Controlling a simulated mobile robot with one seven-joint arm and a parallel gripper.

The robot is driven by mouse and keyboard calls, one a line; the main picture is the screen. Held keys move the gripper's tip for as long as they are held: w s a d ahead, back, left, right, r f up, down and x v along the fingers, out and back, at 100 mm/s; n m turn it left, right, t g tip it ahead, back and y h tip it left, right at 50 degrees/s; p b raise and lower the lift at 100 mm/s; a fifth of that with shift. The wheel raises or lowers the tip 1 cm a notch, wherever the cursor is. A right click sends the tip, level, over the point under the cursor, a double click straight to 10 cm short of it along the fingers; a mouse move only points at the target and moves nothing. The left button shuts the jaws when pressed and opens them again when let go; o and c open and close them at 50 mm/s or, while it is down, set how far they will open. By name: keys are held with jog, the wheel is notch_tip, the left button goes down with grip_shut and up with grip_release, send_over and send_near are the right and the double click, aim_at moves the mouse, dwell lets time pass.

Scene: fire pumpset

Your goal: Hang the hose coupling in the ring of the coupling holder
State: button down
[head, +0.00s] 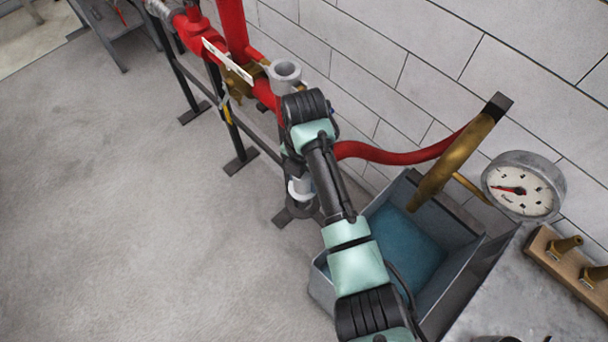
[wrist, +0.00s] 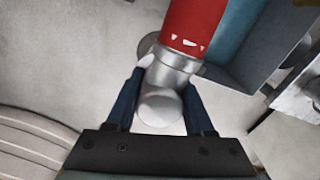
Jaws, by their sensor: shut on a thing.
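In the wrist view, the hose coupling (wrist: 172,72) is a silver metal piece on the end of a red hose (wrist: 193,22). My gripper (wrist: 163,84) is shut on it, with a dark blue finger on each side. Its rounded, pale end faces the camera. A thick grey ring (head: 285,70) stands just beyond my arm, beside the red pipe. It may be the ring of the coupling holder, but I cannot tell for sure. It looks empty.
The red hose (head: 400,157) runs from a brass wheel (head: 453,160) to behind my arm. A grey basin (head: 323,290) with a blue inside stands right of my arm. A gauge (head: 523,187) and wooden rack (head: 570,262) are further right. Floor at left is clear.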

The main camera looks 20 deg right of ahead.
jog(key=shift+r, duration=0.1)
jog(key=shift+f+b, duration=2.5)
jog(key=shift+f, duration=1.5)
jog(key=shift+c, duration=1)
grip_release()
notch_tip(320, 180, up, 13)
jog(key=shift+r+p, duration=0.1)
jog(key=shift+p, duration=0.25)
jog(key=shift+w, duration=0.1)
